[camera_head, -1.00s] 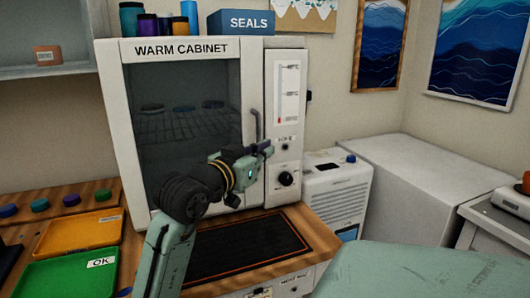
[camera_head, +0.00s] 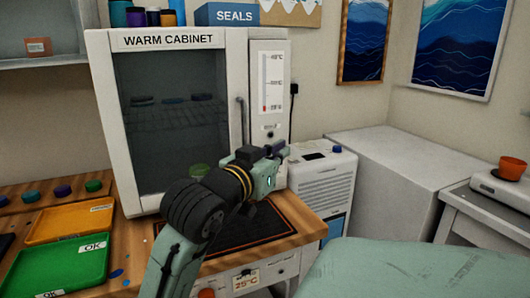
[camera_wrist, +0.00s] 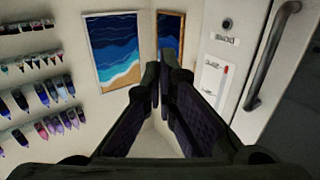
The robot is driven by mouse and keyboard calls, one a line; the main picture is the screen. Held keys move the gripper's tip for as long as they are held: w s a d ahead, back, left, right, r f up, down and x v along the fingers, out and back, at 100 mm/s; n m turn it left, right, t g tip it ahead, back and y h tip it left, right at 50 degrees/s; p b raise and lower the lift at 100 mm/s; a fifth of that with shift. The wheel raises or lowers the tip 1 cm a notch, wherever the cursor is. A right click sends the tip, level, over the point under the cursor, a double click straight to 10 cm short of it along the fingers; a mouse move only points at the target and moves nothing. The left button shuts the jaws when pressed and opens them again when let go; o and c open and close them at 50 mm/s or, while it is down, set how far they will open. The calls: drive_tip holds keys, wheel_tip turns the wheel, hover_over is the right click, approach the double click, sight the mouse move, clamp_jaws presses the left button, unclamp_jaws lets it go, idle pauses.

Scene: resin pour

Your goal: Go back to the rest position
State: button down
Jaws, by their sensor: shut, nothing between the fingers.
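My gripper (camera_head: 280,150) is in front of the right side of the warm cabinet (camera_head: 170,42), near its control strip, and looks clear of it. In the wrist view my gripper (camera_wrist: 163,85) has its two dark fingers together with nothing between them. The cabinet door is shut, and several dark discs lie on a wire shelf behind its glass. My arm crosses in front of the cabinet's lower part and hides part of the dark mat (camera_head: 225,245) on the bench.
A yellow tray (camera_head: 68,221) and a green tray (camera_head: 60,268) lie at left. A white unit (camera_head: 320,185) stands right of the cabinet, before a large white box (camera_head: 395,165). An orange cup (camera_head: 511,168) sits on a scale at far right. The cabinet handle (camera_wrist: 272,55) shows in the wrist view.

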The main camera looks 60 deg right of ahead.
drive_tip(key=shift+s+a, duration=0.35)
drive_tip(key=shift+s, duration=0.25)
drive_tip(key=shift+s+a, duration=0.35)
drive_tip(key=shift+s, duration=0.25)
drive_tip(key=shift+r, duration=0.1)
